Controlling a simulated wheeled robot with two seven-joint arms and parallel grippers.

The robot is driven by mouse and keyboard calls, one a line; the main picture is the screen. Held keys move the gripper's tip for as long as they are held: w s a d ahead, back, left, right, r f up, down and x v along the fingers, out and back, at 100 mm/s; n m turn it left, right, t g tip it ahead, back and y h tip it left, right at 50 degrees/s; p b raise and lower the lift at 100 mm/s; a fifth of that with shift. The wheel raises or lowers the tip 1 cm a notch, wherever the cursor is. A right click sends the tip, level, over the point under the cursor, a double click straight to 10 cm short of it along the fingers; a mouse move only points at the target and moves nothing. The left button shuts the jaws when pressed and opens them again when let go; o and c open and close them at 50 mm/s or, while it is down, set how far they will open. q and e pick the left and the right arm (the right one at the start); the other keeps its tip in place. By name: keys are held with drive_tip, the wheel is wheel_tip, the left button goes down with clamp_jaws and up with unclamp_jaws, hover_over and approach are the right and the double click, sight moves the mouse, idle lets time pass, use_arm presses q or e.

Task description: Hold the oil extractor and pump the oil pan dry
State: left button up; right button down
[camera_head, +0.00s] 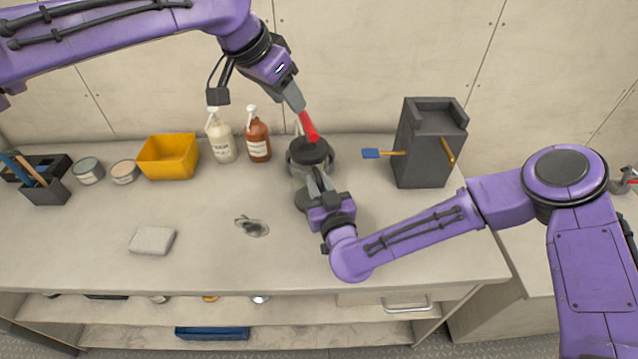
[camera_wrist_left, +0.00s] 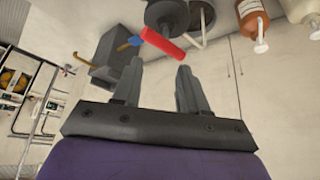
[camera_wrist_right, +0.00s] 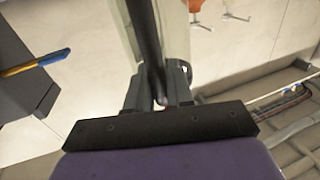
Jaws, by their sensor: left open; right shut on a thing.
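The oil extractor (camera_head: 311,152), with a dark top and pale body, stands upright at the back of the counter. Its red handle (camera_head: 308,126) sticks up at a tilt above the top; it also shows in the left wrist view (camera_wrist_left: 162,42). My left gripper (camera_head: 298,104) is open just above the red handle, which lies ahead of its fingertips (camera_wrist_left: 158,68). My right gripper (camera_head: 317,183) is shut on the extractor at its front side. In the right wrist view a dark tube and the pale body (camera_wrist_right: 175,35) rise at its fingers. I cannot make out an oil pan for certain.
Two pump bottles (camera_head: 222,140) (camera_head: 258,138), a yellow bin (camera_head: 168,156) and two tins stand to the left. A dark grey holder (camera_head: 428,145) with a blue-ended tool stands at right. A metal fitting (camera_head: 252,226) and pale sponge (camera_head: 152,241) lie in front. The counter's front right is under my right arm.

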sight(307, 122)
use_arm(q)
drive_tip(key=shift+o, duration=0.3)
drive_tip(key=shift+o, duration=0.9)
drive_tip(key=shift+d+f, duration=0.1)
drive_tip(key=shift+f, duration=0.15)
drive_tip(key=w+f+m, duration=0.1)
drive_tip(key=m, duration=0.1)
drive_tip(key=w+d+f+m+g, duration=0.1)
drive_tip(key=f+m, duration=0.1)
drive_tip(key=w+f+m+g+y, duration=0.1)
drive_tip(key=w+f, duration=0.1)
drive_tip(key=shift+d+f+m, duration=0.15)
drive_tip(key=shift+f+m, duration=0.05)
drive_tip(key=shift+m, duration=0.2)
drive_tip(key=m, duration=0.5)
drive_tip(key=r+m, duration=0.1)
drive_tip(key=m, duration=0.2)
drive_tip(key=shift+w+r+m+g, duration=0.1)
drive_tip(key=shift+w+m+g, duration=0.2)
drive_tip(key=shift+w, duration=0.05)
drive_tip(key=shift+w+d+f+m+g+h, duration=0.1)
drive_tip(key=shift+d+f+m, duration=0.3)
drive_tip(key=shift+f+m, duration=0.9)
drive_tip(key=shift+w+d+f+m+g+h, duration=0.1)
drive_tip(key=shift+d+f+m, duration=0.45)
drive_tip(key=shift+m, duration=1.35)
drive_tip(key=shift+d+f+m+g+h, duration=0.1)
drive_tip(key=shift+d+f+m, duration=0.2)
drive_tip(key=shift+f+m, duration=1.05)
